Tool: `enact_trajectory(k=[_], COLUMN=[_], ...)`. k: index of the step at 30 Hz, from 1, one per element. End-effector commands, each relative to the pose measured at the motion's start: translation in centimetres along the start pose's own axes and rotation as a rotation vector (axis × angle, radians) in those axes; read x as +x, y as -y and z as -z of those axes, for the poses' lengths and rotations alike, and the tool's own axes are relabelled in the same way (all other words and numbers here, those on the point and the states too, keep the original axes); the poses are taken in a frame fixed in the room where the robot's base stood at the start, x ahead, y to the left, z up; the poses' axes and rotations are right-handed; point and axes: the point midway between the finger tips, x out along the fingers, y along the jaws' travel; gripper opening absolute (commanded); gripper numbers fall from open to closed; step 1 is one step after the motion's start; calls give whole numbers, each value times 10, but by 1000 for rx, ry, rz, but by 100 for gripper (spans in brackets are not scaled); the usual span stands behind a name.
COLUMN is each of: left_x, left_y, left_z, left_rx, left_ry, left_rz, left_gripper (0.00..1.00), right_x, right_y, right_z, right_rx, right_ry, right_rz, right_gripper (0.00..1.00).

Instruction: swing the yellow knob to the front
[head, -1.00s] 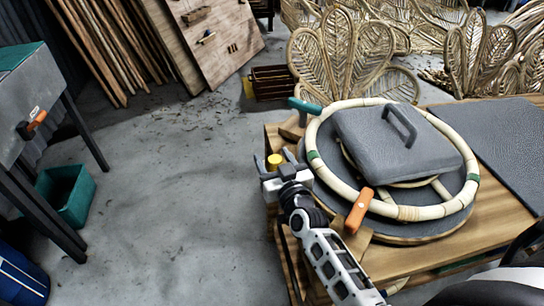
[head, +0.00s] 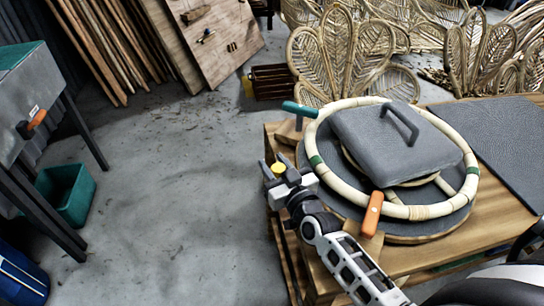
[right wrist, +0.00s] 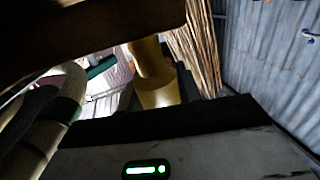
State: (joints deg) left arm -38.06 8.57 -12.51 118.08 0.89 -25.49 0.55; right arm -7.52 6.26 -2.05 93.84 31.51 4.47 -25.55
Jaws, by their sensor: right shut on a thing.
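The yellow knob (head: 278,169) is a short upright cylinder at the left edge of the round grey turntable (head: 455,217). My right gripper (head: 281,171) is shut on it, with the two fingers on either side of the knob. The right wrist view shows the knob's dim yellow stem (right wrist: 155,75) beyond the dark gripper body. The lower part of the knob is hidden by the gripper in the head view. My left gripper is not in view.
A cream rattan ring (head: 322,170) lies on the turntable under a grey handled plate (head: 390,140). A teal handle (head: 299,109) and an orange handle (head: 373,213) stand at its edge. The wooden table (head: 420,262) carries it. Open floor lies left.

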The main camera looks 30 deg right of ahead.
Motion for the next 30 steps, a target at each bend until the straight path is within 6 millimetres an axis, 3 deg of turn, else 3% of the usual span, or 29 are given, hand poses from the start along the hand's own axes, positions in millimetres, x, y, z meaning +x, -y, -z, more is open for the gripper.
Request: enact_trajectory(k=[3,11,12,14,23,30], left_x=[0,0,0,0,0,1], left_y=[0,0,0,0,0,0], left_z=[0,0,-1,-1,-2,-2], left_rx=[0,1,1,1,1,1], left_ry=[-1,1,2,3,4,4], left_rz=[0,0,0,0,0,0], left_gripper=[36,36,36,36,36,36], right_x=[-8,-8,-8,-8,-10,-41], right_y=[1,1,1,2,2,1], right_z=[1,1,1,1,0,-1], right_rx=[-4,0,0,0,1,0], right_ry=[0,0,0,0,2,5], right_rz=[24,24,24,25,25,26], right_gripper=[0,0,42,56,56,56])
